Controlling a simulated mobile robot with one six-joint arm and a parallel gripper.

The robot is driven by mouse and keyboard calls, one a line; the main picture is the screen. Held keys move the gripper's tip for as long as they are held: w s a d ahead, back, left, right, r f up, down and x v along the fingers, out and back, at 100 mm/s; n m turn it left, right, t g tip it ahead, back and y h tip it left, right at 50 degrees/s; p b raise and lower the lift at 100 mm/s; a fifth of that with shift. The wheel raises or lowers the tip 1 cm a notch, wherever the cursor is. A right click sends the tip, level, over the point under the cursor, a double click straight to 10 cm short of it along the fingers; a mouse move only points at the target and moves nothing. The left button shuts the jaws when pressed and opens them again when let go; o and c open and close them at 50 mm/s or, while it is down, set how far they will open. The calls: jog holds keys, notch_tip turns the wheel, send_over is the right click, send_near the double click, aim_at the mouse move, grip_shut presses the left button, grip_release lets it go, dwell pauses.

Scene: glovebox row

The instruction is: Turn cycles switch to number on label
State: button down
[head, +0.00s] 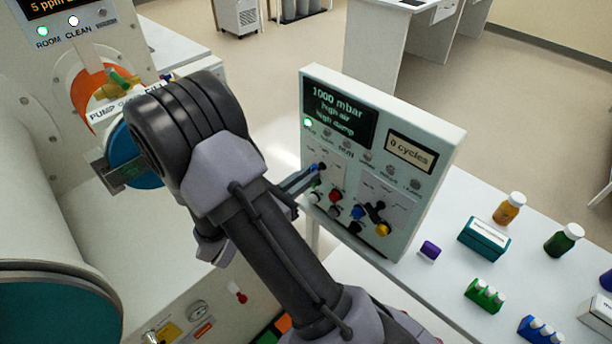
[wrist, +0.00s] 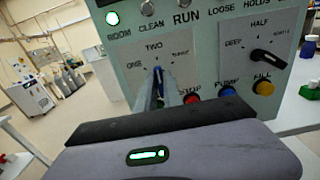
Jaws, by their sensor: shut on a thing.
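The control panel (head: 432,165) stands upright on the bench. In the head view, my gripper (head: 314,173) reaches the panel's left side from the left. A white label (head: 117,102) on the round port at left begins with "PUMP"; my arm hides part of it. A small panel readout (head: 411,150) seems to say "0 cycles".
Bottles and small boxes, including a teal box (head: 484,239), stand on the bench at right. Open floor lies behind.

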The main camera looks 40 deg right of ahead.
jog(key=r+n+p, duration=0.1)
jog(key=p, duration=0.2)
jog(key=shift+n+p, duration=0.9)
jog(key=shift+p, duration=0.25)
jog(key=shift+w+n+p, duration=0.15)
jog(key=shift+n+p, duration=0.45)
jog(key=shift+p, duration=0.15)
jog(key=shift+f+n+p, duration=0.35)
jog(key=shift+n+p, duration=0.25)
jog(key=shift+n, duration=0.1)
jog(key=shift+f, duration=0.2)
jog(key=c, duration=1.5)
grip_release()
jog(key=a, duration=0.8)
jog(key=s+a, duration=0.1)
jog(key=a, duration=0.3)
jog(key=shift+p, duration=0.4)
